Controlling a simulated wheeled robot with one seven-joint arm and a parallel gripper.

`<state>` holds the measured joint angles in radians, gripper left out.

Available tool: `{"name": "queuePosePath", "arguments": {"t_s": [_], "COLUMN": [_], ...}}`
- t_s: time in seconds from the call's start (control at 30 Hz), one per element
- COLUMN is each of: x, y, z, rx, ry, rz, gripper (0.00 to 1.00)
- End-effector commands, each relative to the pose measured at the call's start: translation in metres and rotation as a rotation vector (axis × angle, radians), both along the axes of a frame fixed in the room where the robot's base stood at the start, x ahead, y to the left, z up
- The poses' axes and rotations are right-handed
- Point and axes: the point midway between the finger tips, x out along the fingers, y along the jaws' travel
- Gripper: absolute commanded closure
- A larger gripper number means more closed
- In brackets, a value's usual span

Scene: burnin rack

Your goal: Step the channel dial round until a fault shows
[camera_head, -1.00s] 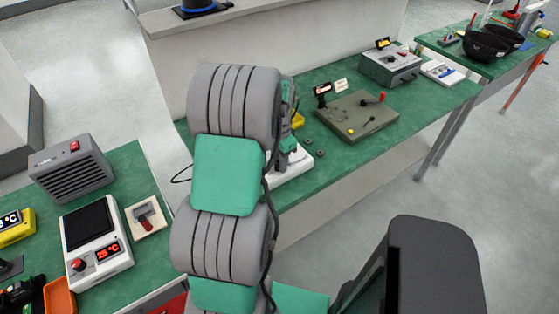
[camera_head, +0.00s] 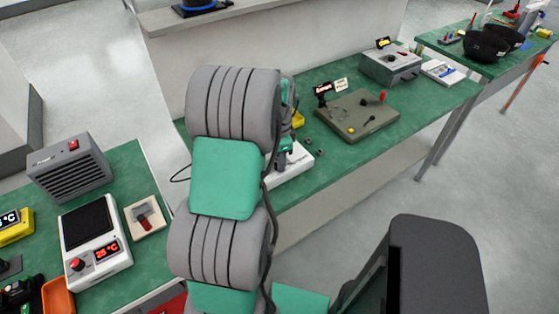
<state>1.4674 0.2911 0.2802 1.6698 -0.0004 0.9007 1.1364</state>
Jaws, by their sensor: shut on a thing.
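My arm fills the middle of the view, and its end comes down behind it to a white unit (camera_head: 297,162) on the green bench. My gripper (camera_head: 285,150) shows only in part, as a dark and green end low at the white unit's top. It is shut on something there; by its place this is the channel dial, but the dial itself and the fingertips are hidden. Most of the unit's face is covered by my arm, so no fault light or reading on it can be seen.
An olive panel (camera_head: 345,128) with a red-topped lever and a small display (camera_head: 322,90) stands right of the white unit. A grey box (camera_head: 390,68) is farther back.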

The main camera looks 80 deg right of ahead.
Motion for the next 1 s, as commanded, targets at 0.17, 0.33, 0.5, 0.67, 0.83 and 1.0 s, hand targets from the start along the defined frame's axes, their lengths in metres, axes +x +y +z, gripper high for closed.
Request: {"name": "queuePosePath", "arguments": {"t_s": [0.17, 0.33, 0.5, 0.67, 0.83, 1.0], "x": [-0.0006, -0.0006, -0.0008, -0.0008, -0.0008, -0.0008], "y": [0.0, -0.0001, -0.0001, 0.0001, 0.0001, 0.0001], "z": [-0.0008, -0.0003, -0.0002, -0.0003, -0.0002, 0.0], "rx": [-0.001, -0.001, -0.001, 0.0, 0.0, 0.0], "ry": [0.001, 0.001, 0.001, 0.002, 0.002, 0.002], "rz": [-0.152, -0.282, -0.382, -0.441, -0.472, -0.478], "gripper": [1.0, 1.0, 1.0, 1.0, 1.0, 1.0]}}
